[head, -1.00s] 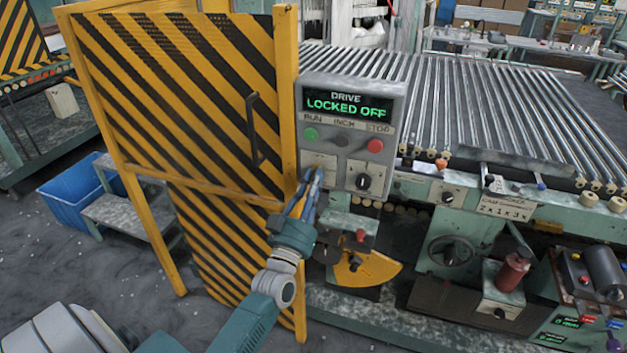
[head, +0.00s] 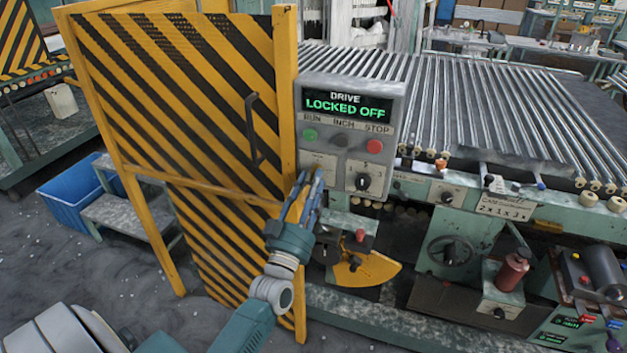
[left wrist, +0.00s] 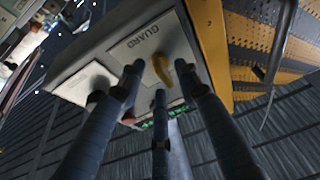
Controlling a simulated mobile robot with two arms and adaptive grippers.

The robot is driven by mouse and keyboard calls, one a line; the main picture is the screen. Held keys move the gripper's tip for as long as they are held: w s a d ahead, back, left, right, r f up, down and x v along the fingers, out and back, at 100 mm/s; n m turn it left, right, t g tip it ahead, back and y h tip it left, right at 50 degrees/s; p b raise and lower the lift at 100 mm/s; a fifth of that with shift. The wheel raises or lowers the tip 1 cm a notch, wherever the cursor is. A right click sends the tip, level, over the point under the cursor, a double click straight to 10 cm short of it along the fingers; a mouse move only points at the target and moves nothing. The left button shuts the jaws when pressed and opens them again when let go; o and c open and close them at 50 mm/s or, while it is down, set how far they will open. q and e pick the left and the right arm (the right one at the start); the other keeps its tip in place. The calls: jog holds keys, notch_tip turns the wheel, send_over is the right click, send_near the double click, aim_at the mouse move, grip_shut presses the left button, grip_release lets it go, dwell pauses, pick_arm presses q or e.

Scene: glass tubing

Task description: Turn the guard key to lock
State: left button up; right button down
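The guard key (left wrist: 163,72) is a small brass-coloured tab on a pale plate marked GUARD (left wrist: 145,38), seen in the left wrist view. The plate is on the grey drive control box (head: 350,90), whose display (head: 346,104) reads DRIVE LOCKED OFF. My left gripper (head: 311,178) is at the lower left of the box. Its dark fingers are spread, with the key showing between their tips; I cannot tell whether they touch it. In the head view the key is not clearly visible near the fingers. My right gripper is not in view.
A yellow-framed guard door (head: 180,90) with black stripes and a dark handle (head: 252,128) stands just left of the box. A black selector knob (head: 363,182) and red button (head: 375,146) are on the box. A roller bed (head: 480,100) lies behind, right.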

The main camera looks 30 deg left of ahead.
pick_arm(q)
jog(key=v, duration=1)
jog(key=shift+s, duration=0.35)
jog(key=shift+d+f, duration=0.1)
jog(key=d+f+m+g+h, duration=0.1)
jog(key=d+f+g+h, duration=0.15)
jog(key=f, duration=0.95)
jog(key=d+f+m+g+h, duration=0.1)
jog(key=d+f+g+h, duration=0.15)
jog(key=f, duration=0.95)
jog(key=s+d+f+m+g, duration=0.1)
jog(key=s+d+f+g, duration=0.15)
jog(key=s+f, duration=0.45)
jog(key=s+d+f+g, duration=0.2)
jog(key=f+g, duration=0.1)
jog(key=f, duration=0.7)
jog(key=s+d+f+m+g+h, duration=0.15)
jog(key=s+f+g, duration=0.35)
jog(key=s+f, duration=0.85)
jog(key=s+f+g, duration=0.2)
jog(key=s+f, duration=0.1)
jog(key=s, duration=0.6)
jog(key=s+f+g+y, duration=0.1)
jog(key=s+f+g, duration=0.2)
jog(key=s, duration=0.7)
jog(key=shift+s+f+m, duration=0.25)
jog(key=shift+s+m, duration=0.05)
jog(key=shift+m, duration=0.15)
